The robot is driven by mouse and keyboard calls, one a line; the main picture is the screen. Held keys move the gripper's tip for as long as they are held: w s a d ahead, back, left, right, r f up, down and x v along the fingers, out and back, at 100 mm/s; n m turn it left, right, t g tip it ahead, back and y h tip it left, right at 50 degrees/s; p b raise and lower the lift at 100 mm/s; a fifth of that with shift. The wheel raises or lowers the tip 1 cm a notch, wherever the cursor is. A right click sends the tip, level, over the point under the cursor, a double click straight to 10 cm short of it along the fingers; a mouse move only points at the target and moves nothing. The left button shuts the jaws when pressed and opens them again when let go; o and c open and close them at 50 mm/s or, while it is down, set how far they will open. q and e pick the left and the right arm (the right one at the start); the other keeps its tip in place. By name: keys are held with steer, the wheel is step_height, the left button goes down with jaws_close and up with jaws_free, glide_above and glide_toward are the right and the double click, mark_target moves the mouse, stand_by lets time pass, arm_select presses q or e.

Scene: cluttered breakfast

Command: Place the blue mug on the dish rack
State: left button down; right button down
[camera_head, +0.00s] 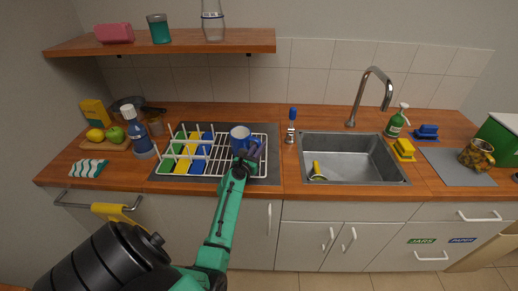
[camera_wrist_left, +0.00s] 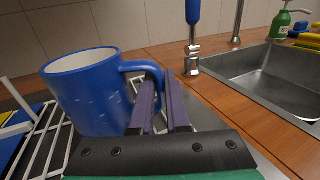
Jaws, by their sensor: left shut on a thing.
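The blue mug (camera_head: 240,133) is upright over the right part of the white wire dish rack (camera_head: 262,171). In the left wrist view the mug (camera_wrist_left: 88,92) fills the left side, with its white inside showing and its handle toward my fingers. My left gripper (camera_head: 250,152) is shut on the mug's handle; its purple fingers (camera_wrist_left: 160,82) show on either side of it. The rack's wires (camera_wrist_left: 45,145) pass beside and below the mug. I cannot tell whether the mug's base touches them. My right gripper is not in view.
Green, yellow and blue plates (camera_head: 181,160) stand in the rack's left part. A blue bottle (camera_head: 138,135) is left of the rack.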

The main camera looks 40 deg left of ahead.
arm_select(q)
steer(key=shift+f, duration=0.1)
steer(key=c, duration=0.9)
jaws_free()
steer(key=shift+d, duration=0.1)
steer(key=shift+r, duration=0.25)
steer(key=b+v, duration=0.1)
steer(key=v, duration=1.1)
